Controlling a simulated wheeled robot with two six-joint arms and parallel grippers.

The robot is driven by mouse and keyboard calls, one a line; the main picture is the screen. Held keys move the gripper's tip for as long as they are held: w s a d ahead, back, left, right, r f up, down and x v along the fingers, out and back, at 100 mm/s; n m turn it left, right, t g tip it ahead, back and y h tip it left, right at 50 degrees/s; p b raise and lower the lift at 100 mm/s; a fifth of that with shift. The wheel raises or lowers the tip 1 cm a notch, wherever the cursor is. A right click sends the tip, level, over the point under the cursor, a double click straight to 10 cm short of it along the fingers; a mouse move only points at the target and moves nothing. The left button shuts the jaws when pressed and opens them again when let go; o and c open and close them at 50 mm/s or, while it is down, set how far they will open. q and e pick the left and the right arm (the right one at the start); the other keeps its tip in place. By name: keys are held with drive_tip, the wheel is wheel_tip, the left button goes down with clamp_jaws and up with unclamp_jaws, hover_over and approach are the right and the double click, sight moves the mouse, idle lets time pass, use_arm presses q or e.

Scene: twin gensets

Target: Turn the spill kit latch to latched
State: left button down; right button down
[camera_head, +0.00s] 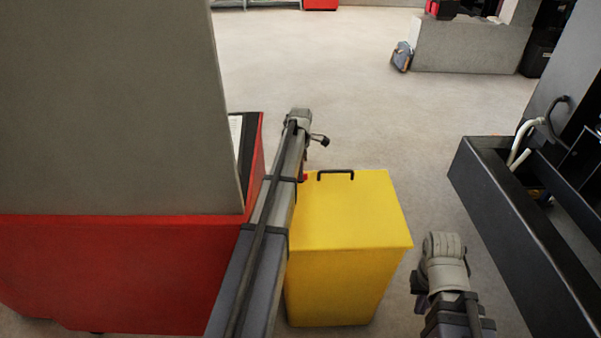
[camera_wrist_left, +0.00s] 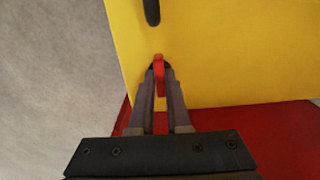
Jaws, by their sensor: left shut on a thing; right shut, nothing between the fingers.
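The spill kit is a yellow box (camera_head: 350,215) with a black bar handle (camera_head: 335,174) on its top, standing on the floor right of my left arm. Its latch is a small red lever (camera_wrist_left: 159,72), seen upright in the left wrist view against the yellow face (camera_wrist_left: 220,50). A small red spot of it shows in the head view (camera_head: 304,178) at the box's left edge. My left gripper (camera_wrist_left: 160,78) is shut on the red latch, one finger on each side. In the head view my left arm hides most of that gripper.
A red cabinet (camera_head: 110,270) with a grey panel (camera_head: 110,100) above stands left of my left arm. A black open trough (camera_head: 510,240) with hoses stands at the right. Open floor (camera_head: 310,60) lies beyond the box, with a low grey block (camera_head: 465,45) at the back.

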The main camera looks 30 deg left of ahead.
use_arm(q)
drive_tip(key=shift+m, duration=0.3)
idle(0.4)
drive_tip(key=m, duration=0.3)
drive_tip(key=shift+m, duration=0.4)
drive_tip(key=m, duration=0.4)
drive_tip(key=shift+m, duration=0.3)
drive_tip(key=m, duration=0.4)
drive_tip(key=shift+m, duration=2.5)
drive_tip(key=c, duration=0.9)
unclamp_jaws()
